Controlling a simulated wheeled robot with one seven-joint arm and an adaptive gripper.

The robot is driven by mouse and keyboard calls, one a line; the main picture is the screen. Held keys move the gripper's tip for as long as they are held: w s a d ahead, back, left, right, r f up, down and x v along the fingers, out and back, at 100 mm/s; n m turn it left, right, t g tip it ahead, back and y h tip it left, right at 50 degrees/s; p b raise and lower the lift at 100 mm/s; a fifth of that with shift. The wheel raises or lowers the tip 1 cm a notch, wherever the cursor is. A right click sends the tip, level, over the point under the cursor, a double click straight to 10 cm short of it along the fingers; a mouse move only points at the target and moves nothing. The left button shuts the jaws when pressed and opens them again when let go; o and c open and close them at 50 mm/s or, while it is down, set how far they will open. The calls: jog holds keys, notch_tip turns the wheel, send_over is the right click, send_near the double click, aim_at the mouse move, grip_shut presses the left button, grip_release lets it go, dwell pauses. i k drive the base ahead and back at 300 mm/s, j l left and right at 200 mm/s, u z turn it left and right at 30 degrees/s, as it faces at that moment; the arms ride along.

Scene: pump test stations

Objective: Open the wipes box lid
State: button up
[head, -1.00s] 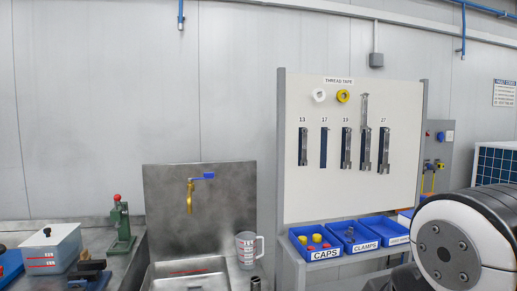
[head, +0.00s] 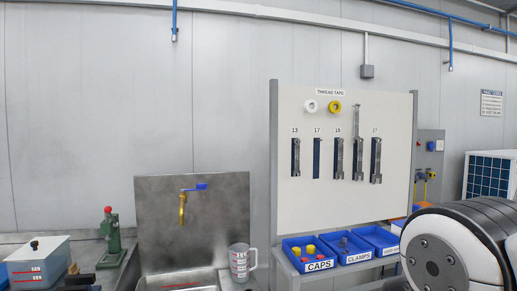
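A grey box (head: 38,269) with a pale lid and a black knob on top stands on the bench at the lower left of the head view. Its lid looks shut. Red and white markings are on its front, too small to read, so I cannot tell whether it is the wipes box. My gripper is out of view. Only a thick black and white link of my arm shows at the lower right.
A green press with a red knob (head: 111,237) stands beside a steel sink with a tap (head: 183,206). A clear measuring jug (head: 240,262) stands at the sink's right. Blue bins (head: 307,255) sit below a tool board (head: 340,105) with wrenches.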

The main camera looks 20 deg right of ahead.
aim_at(400, 224)
jog(key=z, duration=0.85)
